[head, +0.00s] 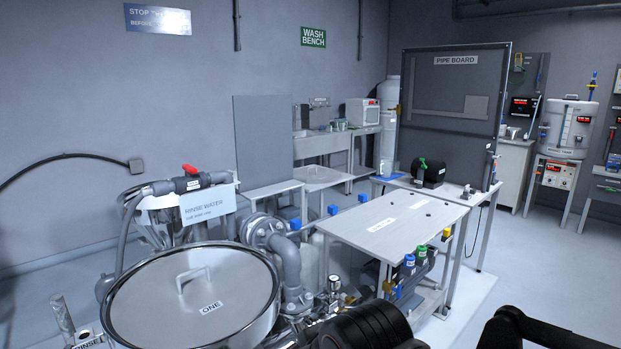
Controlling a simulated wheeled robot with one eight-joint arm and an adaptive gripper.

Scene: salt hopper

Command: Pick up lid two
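No lid marked two can be made out in the head view. A round steel lid labelled ONE (215,290) with a bar handle lies flat on top of a vessel at the lower left. No fingertips of my gripper show. Dark parts cross the bottom edge at the centre and right, but I cannot tell whether they belong to my arm.
A grey-topped bench (385,222) with valves and piping below stands right of the lid. A rinse water pipe with a red-handled valve (190,170) rises behind the lid. A pipe board (455,90) stands further back. Open floor (540,270) lies at right.

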